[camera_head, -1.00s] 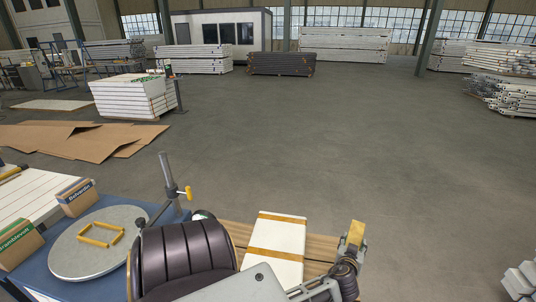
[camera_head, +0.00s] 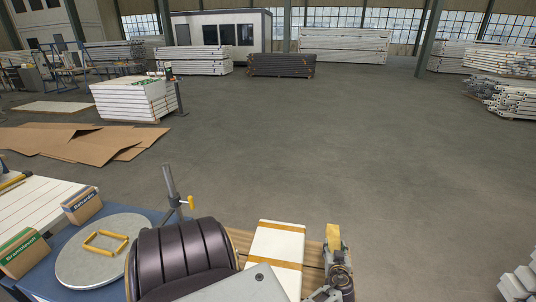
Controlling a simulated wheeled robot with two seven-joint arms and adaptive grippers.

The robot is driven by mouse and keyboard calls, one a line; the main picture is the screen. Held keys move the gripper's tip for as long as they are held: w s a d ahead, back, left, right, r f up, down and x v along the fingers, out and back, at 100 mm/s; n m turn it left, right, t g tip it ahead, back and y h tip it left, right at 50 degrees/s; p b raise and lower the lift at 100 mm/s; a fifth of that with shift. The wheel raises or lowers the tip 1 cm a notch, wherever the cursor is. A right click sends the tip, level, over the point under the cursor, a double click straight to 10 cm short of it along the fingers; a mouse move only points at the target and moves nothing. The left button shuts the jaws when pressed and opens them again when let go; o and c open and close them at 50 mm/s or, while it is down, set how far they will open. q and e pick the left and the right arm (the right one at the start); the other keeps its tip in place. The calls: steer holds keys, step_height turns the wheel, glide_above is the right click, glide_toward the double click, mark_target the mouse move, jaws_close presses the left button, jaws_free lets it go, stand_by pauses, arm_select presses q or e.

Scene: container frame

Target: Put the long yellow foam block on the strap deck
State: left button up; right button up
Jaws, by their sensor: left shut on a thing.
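My left gripper (camera_head: 333,252) is at the lower right, shut on a yellow foam block (camera_head: 333,236). The block stands up out of the jaws, and its lower part is hidden by them. The gripper is just right of a brown slatted deck (camera_head: 312,250), which carries a white panel (camera_head: 278,241) with two tan bands across it. I cannot tell whether the block touches the deck. My right gripper is not in view.
Further left are a round grey plate (camera_head: 82,262) with a yellow frame (camera_head: 105,243), and small boxes (camera_head: 82,205). Open floor lies beyond.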

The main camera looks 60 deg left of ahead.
arm_select(q)
steer(key=shift+s, duration=0.1)
stand_by(0.5)
steer(key=shift+f, duration=0.1)
steer(key=shift+f, duration=2.9)
steer(key=shift+f, duration=2.1)
steer(key=shift+f+b, duration=0.1)
steer(key=shift+b, duration=0.2)
steer(key=o, duration=0.8)
steer(key=shift+o, duration=0.2)
